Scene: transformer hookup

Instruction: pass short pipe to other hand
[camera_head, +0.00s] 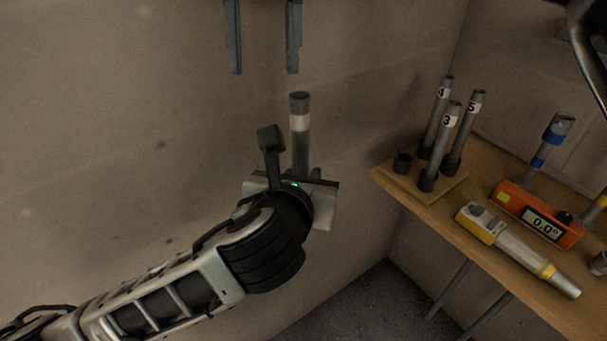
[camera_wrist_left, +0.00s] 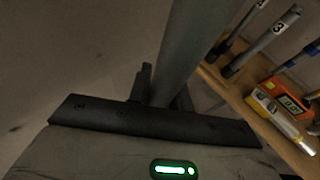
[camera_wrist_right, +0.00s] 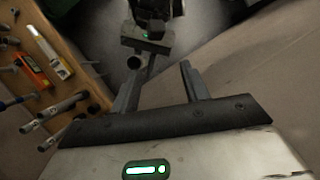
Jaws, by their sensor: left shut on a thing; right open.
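The short pipe (camera_head: 300,135) is a grey tube with a white band near its dark top end. It stands roughly upright in my left gripper (camera_head: 302,176), which is shut on its lower part. The pipe also rises between the fingers in the left wrist view (camera_wrist_left: 185,50). My right gripper (camera_head: 263,65) is open and empty above the pipe, fingers pointing down. In the head view the pipe's top is below the right-hand finger, apart from it. In the right wrist view the pipe's round end (camera_wrist_right: 135,62) shows near the left finger's tip.
A wooden table (camera_head: 420,215) stands at the right. On it are a rack (camera_head: 447,190) with pipes marked 3, 4 and 5 and an empty-looking socket (camera_head: 402,163), an orange device (camera_head: 540,215) reading 0.0, and a yellow-grey tool (camera_head: 515,250). A plain wall lies behind my grippers.

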